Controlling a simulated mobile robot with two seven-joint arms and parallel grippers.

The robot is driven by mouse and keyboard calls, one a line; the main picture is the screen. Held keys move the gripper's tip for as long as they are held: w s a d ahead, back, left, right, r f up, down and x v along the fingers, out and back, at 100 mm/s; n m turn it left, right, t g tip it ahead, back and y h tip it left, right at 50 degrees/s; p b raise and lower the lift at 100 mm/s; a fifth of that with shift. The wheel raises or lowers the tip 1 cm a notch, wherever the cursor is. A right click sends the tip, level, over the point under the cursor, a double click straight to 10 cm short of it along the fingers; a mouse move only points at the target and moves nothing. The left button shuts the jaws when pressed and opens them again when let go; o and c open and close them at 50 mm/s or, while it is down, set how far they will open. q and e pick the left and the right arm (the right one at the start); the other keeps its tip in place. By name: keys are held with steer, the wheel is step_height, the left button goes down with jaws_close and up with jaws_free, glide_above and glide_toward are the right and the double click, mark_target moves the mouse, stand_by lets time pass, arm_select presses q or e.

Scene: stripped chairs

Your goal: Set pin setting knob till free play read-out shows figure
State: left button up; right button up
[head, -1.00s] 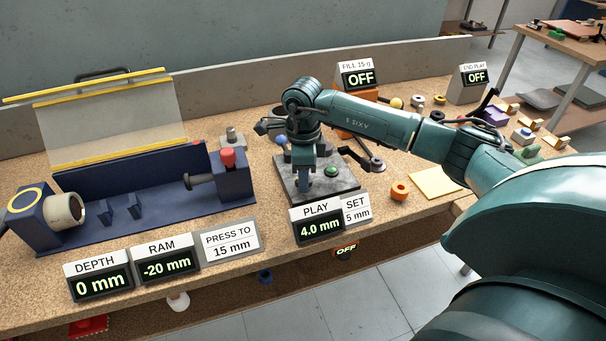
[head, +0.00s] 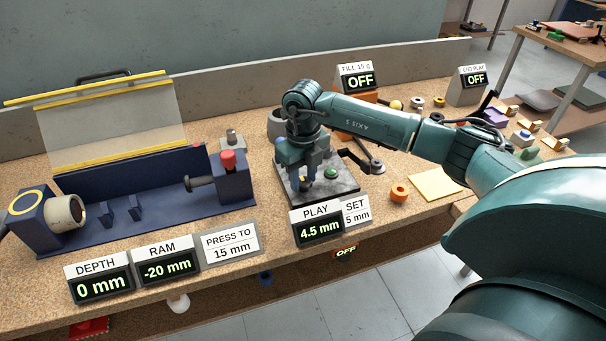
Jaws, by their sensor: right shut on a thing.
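The PLAY read-out (head: 320,228) shows 4.5 mm. The SET card (head: 356,211) beside it, partly covered by the read-out, reads 5 mm. Behind them is a grey metal plate (head: 335,193) with a green button (head: 331,172) on it. My right gripper (head: 305,187) points down over the left part of this plate, shut on the pin setting knob, which is mostly hidden by the fingers. My left gripper is not in view.
A blue press (head: 160,215) with a clear guard stands left, with DEPTH (head: 100,283) and RAM (head: 167,263) read-outs before it.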

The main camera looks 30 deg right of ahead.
mark_target(304, 181)
steer(key=shift+m, duration=1.9)
steer(key=o, duration=1)
steer(key=shift+r, duration=0.1)
step_height(304, 181, up, 13)
